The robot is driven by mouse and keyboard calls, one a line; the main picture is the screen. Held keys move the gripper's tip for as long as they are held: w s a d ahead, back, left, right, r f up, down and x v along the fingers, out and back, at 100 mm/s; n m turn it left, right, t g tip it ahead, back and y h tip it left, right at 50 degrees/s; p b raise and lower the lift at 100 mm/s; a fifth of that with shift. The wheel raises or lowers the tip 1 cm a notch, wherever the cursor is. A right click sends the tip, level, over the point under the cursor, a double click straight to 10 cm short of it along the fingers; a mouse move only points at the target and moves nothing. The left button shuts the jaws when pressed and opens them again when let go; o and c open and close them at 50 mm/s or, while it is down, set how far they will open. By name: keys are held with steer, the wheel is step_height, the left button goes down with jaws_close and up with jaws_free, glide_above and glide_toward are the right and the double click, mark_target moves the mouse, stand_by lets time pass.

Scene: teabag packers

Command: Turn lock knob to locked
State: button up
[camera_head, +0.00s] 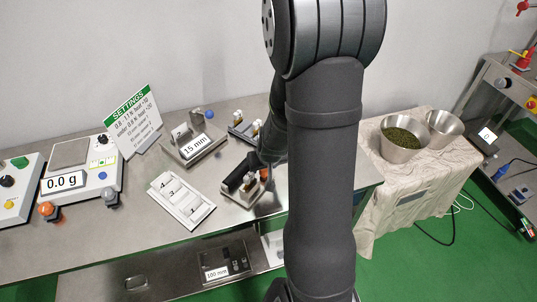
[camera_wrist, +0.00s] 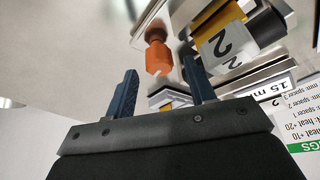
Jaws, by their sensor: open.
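An orange knob (camera_wrist: 158,56) shows in the wrist view, beyond my fingertips and roughly in line with the gap between them. I see no lock marking, so I cannot tell whether it is the lock knob or which way it is set. My gripper (camera_wrist: 160,68) is open, its two dark blue fingers apart with nothing clearly held. In the head view my gripper (camera_head: 240,180) is dark and low over a small metal fixture (camera_head: 246,194) near the table's front edge. My arm hides part of that area.
A block marked 2 (camera_wrist: 222,46) is close to the right finger. The 15 mm device (camera_head: 196,147) stands behind, a numbered white tray (camera_head: 181,201) left of my gripper. A scale (camera_head: 82,168) and settings sign (camera_head: 133,118) are farther left. Bowls (camera_head: 401,138) stand at right.

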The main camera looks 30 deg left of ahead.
steer(key=v, duration=1.6)
steer(key=shift+r, duration=0.15)
steer(key=shift+c, duration=1.4)
steer(key=n+g+h, duration=0.2)
steer(key=n+g, duration=0.1)
steer(key=n, duration=0.2)
glide_above(265, 171)
steer(key=n+h, duration=0.1)
steer(key=f, duration=1.1)
steer(key=w+f, duration=0.1)
steer(key=f, duration=0.4)
steer(key=shift+a+f, duration=0.35)
steer(key=shift+a, duration=0.05)
